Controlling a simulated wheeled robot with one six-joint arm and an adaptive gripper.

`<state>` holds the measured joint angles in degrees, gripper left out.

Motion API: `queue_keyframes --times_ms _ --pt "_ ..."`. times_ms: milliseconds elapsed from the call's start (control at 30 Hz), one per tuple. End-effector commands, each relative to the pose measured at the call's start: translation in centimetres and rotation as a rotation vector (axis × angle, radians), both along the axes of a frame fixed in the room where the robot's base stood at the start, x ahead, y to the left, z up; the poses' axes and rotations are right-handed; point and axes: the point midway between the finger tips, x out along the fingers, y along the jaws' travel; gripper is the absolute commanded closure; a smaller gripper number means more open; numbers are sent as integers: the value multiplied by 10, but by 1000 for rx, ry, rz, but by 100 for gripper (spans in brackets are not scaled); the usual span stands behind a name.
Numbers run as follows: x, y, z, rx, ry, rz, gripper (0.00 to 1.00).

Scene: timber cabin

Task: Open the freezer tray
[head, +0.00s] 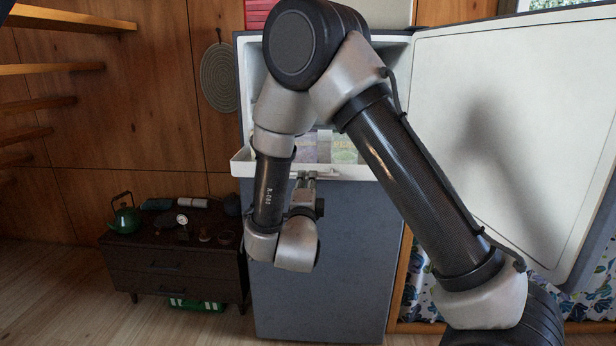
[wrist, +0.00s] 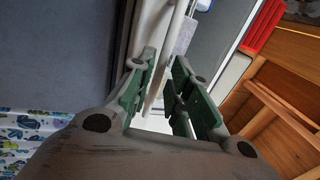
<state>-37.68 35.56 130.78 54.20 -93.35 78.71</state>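The freezer tray (head: 352,172) is white, with a white bar handle along its front, and sits low in the opened freezer. Its front edge stands a little proud of the cabinet. Coloured packages (head: 343,150) show in it. My gripper (head: 308,175) points at the handle from the front, at tray height. In the wrist view my gripper (wrist: 164,62) has its green-padded fingers apart, with a white bar (wrist: 153,92) running between them. A gap shows beside the bar, and I cannot tell whether either finger touches it. My arm hides much of the freezer's inside.
The grey freezer cabinet (head: 330,270) has its white-lined door (head: 510,130) swung wide open to the right. A low dark chest (head: 170,260) with a green kettle (head: 124,217) stands at the left. Wooden floor (head: 60,290) is clear at the front left.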

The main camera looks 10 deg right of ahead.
Motion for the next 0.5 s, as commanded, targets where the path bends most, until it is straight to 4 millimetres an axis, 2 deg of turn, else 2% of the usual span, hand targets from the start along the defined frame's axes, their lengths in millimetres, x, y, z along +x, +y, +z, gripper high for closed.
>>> queue_keyframes --times_ms 100,233,400,500 --pt "-27 10 -6 -3 3 4 81" --pt "-51 18 -11 -2 2 4 81" --pt "-70 23 -15 -1 1 2 81" --pt "-74 24 -16 -1 0 1 81"
